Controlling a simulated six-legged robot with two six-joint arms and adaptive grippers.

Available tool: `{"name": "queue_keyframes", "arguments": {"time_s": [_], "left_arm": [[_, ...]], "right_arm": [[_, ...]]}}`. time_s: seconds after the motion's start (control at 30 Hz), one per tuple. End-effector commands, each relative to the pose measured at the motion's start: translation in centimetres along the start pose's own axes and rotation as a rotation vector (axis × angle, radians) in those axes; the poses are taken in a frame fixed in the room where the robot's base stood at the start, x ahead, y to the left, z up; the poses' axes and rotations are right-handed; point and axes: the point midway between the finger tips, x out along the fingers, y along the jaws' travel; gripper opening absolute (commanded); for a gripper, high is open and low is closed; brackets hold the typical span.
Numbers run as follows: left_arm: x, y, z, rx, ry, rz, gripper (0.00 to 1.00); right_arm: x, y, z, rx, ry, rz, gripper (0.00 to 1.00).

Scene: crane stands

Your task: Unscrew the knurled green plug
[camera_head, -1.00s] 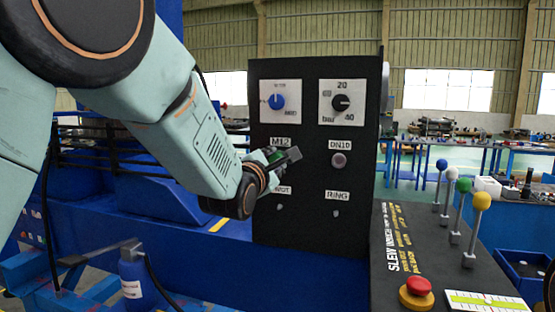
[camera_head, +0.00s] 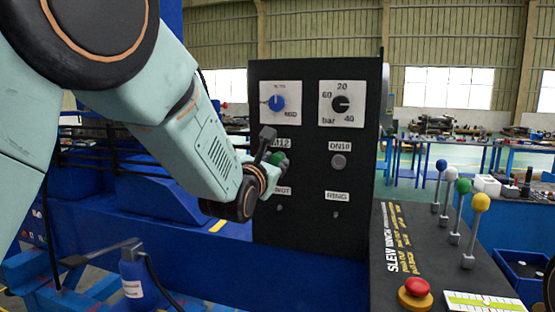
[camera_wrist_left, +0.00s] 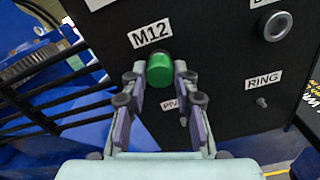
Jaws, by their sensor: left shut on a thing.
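The green plug (camera_head: 277,158) sits on the black panel (camera_head: 300,230) under the M12 label. In the left wrist view the plug (camera_wrist_left: 160,69) shows between the fingertips of my left gripper (camera_wrist_left: 160,84). The gripper is shut on the plug, with one finger on each side. In the head view my left gripper (camera_head: 272,150) reaches the panel from the left, and its near finger partly hides the plug and the label. The plug's knurling is too small to make out. My right gripper is not in view.
A grey DN10 fitting (camera_head: 338,161) is to the right on the same panel. A console with a red button (camera_head: 418,286) and several ball-topped levers stands at the right.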

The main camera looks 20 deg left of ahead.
Motion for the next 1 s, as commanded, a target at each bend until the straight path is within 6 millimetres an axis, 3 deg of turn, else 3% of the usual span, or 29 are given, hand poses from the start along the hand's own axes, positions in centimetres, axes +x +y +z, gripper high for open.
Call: {"name": "queue_keyframes", "arguments": {"time_s": [0.13, 0.37, 0.4, 0.7, 0.9, 1.0], "left_arm": [[-0.11, -0.18, -0.48, -0.093, 0.012, -0.004, 0.0], [-0.11, -0.19, -0.52, -0.106, 0.012, -0.003, 0.0], [-0.11, -0.19, -0.52, -0.105, 0.012, -0.003, 0.3], [-0.05, -0.08, -0.22, -0.104, 0.005, -0.001, 0.55], [-0.03, -0.04, -0.12, -0.104, 0.002, -0.001, 0.55], [-0.03, -0.04, -0.13, -0.104, 0.003, -0.001, 0.48]], "right_arm": [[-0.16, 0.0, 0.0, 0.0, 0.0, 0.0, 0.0], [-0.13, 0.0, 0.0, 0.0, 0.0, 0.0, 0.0], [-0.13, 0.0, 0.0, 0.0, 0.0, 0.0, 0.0], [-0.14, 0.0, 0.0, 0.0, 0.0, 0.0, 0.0], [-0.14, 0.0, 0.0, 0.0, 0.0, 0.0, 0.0], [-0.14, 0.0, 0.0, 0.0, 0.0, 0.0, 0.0]]}}
